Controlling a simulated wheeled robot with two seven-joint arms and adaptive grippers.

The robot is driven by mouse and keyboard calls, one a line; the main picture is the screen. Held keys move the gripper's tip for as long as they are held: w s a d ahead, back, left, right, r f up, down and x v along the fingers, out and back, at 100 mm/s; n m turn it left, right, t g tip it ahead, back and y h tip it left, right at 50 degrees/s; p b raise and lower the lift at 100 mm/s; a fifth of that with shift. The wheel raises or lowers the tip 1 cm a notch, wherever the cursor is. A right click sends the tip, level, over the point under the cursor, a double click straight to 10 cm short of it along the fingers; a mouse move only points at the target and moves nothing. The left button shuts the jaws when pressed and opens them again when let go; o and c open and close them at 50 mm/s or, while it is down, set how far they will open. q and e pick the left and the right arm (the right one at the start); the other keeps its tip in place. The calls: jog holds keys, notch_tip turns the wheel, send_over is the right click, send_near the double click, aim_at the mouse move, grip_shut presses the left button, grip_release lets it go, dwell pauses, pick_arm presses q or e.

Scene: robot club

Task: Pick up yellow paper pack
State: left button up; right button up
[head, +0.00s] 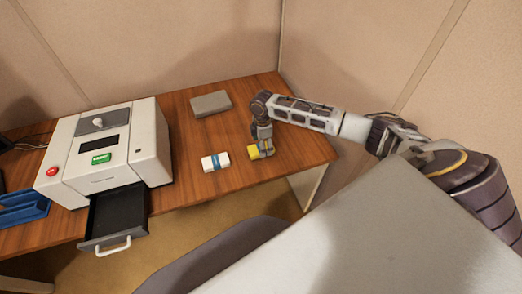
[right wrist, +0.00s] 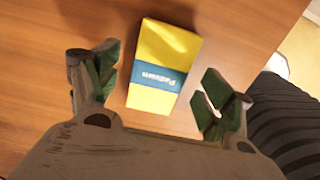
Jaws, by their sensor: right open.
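The yellow paper pack (head: 254,153) lies on the wooden table, partly hidden by my right gripper (head: 263,146) in the head view. In the right wrist view the yellow paper pack (right wrist: 165,50) has a blue band with lettering and lies between and beyond the open fingers of my right gripper (right wrist: 158,95). The fingers have green pads and stand apart from the pack on both sides. My right gripper is empty above the pack. My left gripper is not in view.
A white pack with a blue band (head: 216,162) lies left of the yellow one. A grey flat block (head: 211,103) lies further back. A white machine (head: 105,150) with an open dark drawer (head: 117,216) and a blue tray (head: 22,208) are at left. The table (head: 187,127) has bare wood between them.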

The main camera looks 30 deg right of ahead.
jog(key=shift+f, duration=0.7)
jog(key=shift+c, duration=0.3)
jog(key=c, duration=1.1)
jog(key=shift+c, duration=0.2)
jog(key=shift+r, duration=0.2)
notch_tip(320, 180, up, 10)
jog(key=shift+f, duration=0.15)
